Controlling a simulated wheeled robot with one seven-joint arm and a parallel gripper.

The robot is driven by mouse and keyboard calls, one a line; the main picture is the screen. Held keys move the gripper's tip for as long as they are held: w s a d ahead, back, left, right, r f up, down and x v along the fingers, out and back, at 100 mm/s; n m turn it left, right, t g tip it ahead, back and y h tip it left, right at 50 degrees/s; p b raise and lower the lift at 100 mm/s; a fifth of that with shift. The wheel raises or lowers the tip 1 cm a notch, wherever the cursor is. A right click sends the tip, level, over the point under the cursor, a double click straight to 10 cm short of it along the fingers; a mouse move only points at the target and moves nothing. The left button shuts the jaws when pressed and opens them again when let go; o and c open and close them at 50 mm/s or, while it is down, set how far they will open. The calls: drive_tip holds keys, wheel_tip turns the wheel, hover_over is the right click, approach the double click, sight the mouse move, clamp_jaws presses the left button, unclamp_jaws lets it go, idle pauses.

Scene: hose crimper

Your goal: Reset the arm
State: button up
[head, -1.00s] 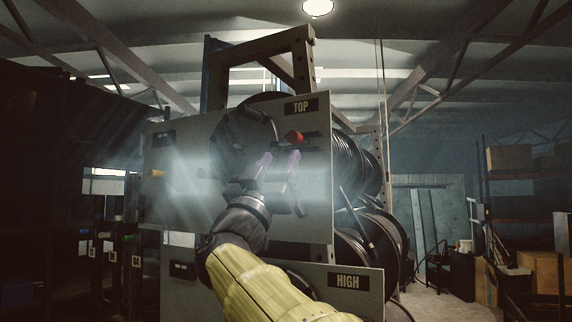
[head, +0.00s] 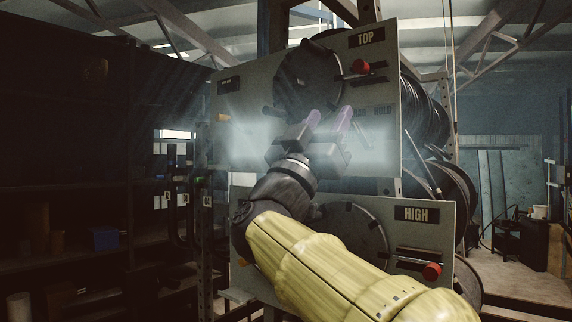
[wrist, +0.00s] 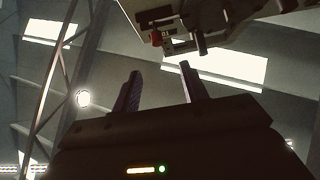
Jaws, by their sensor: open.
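My gripper (head: 328,120) is in front of the grey panel labelled TOP (head: 385,75) in the head view, with its two purple fingers apart and pointing up. Nothing shows between the fingers. In the wrist view my gripper (wrist: 160,88) is also open and empty, with the roof behind it and part of a panel with a red knob (wrist: 157,39) above. My yellow arm reaches up from the lower right of the head view. I cannot tell the exact gap between the fingers and the panel.
A lower panel labelled HIGH (head: 444,235) carries a red knob (head: 431,272). The upper panel has a red knob (head: 360,66) and a round dark disc (head: 306,80). Black hose reels (head: 447,195) stand behind on the right. Dark shelves with a blue bin (head: 105,238) fill the left.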

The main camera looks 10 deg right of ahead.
drive_tip(key=w+a+f+n+t+y, duration=0.1)
drive_tip(key=w+a+f+n+y, duration=0.1)
drive_tip(key=w+f+n+y, duration=0.45)
drive_tip(key=w+a+f+n+t+y, duration=0.1)
drive_tip(key=w+a+f+n+y, duration=0.15)
drive_tip(key=f+y, duration=0.55)
drive_tip(key=w+a+f+n+t+y, duration=0.1)
drive_tip(key=w+f+n+y, duration=0.35)
drive_tip(key=f, duration=0.65)
drive_tip(key=s+f+g+y, duration=0.25)
drive_tip(key=f+g, duration=0.35)
drive_tip(key=f, duration=1.3)
drive_tip(key=s+d+f+m+g, duration=0.2)
drive_tip(key=s+f+g, duration=0.9)
drive_tip(key=s+f, duration=0.9)
drive_tip(key=shift+s+d+f+m, duration=0.2)
drive_tip(key=shift+s+f+m, duration=0.2)
drive_tip(key=shift+f+m, duration=0.25)
